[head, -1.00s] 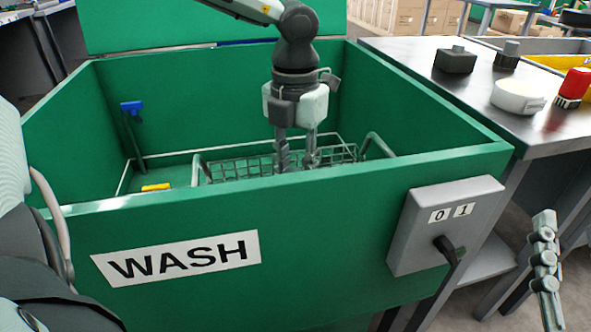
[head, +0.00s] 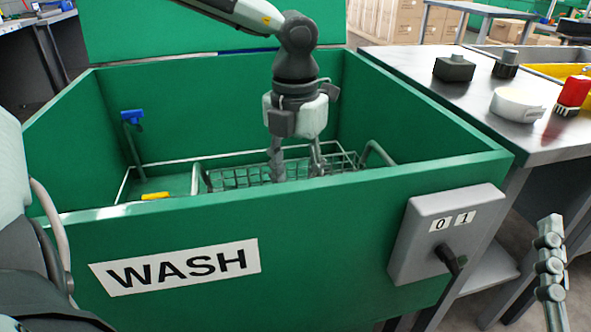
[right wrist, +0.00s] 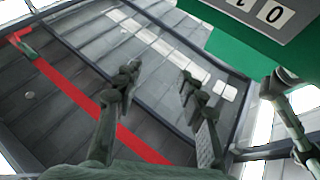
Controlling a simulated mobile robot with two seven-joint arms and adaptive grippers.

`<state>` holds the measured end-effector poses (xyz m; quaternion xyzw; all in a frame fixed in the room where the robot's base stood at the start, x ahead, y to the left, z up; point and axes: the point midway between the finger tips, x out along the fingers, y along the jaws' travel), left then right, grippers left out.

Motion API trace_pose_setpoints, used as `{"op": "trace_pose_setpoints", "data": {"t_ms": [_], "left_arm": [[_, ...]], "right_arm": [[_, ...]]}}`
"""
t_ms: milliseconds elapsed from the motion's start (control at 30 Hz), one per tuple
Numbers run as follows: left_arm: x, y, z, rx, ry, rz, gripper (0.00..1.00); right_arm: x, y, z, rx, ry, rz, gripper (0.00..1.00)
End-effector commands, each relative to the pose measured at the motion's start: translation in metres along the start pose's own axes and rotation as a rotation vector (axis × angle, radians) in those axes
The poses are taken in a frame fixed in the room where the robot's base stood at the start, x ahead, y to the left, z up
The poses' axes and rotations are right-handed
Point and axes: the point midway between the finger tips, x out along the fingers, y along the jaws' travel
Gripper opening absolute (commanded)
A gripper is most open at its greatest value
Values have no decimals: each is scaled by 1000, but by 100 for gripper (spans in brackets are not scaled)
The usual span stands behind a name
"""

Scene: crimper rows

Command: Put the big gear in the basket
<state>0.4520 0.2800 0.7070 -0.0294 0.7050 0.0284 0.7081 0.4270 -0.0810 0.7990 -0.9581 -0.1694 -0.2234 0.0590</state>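The wire basket (head: 240,176) sits inside the green wash box (head: 250,262), partly hidden by the box's front wall. My left gripper (head: 297,165) points down into the box over the basket. Its fingers are apart, and I see nothing between them; their tips are close to the front wall's rim in the picture. The big gear is not visible; the front wall hides the basket's lower part. My right gripper (head: 551,270) is outside the box, right of the switch panel. In the right wrist view (right wrist: 158,85) its fingers are apart and empty above the floor.
The grey switch panel (head: 425,250) with a dark lever is on the box front. A yellow item (head: 155,196) and a blue-topped tool (head: 132,116) are in the box's left part. A metal table (head: 480,115) at right holds a white round part (head: 517,104) and a red-topped item (head: 573,93).

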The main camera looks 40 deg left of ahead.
Motion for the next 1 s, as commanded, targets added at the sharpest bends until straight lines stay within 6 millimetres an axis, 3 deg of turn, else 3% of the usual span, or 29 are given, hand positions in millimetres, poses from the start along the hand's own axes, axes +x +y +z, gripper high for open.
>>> {"op": "trace_pose_setpoints", "data": {"t_ms": [67,433,700,1000], "left_arm": [[-2,0,0,0,0,0,49],[-19,0,0,0,-1,-1,49],[-86,0,2,-1,-5,0,49],[-128,0,1,0,-1,1,49]], "right_arm": [[1,1,1,-2,-12,1,40],[-18,22,72,-50,-410,35,40],[-35,37,100,-76,-564,62,40],[-50,49,118,-93,-676,83,40]]}}
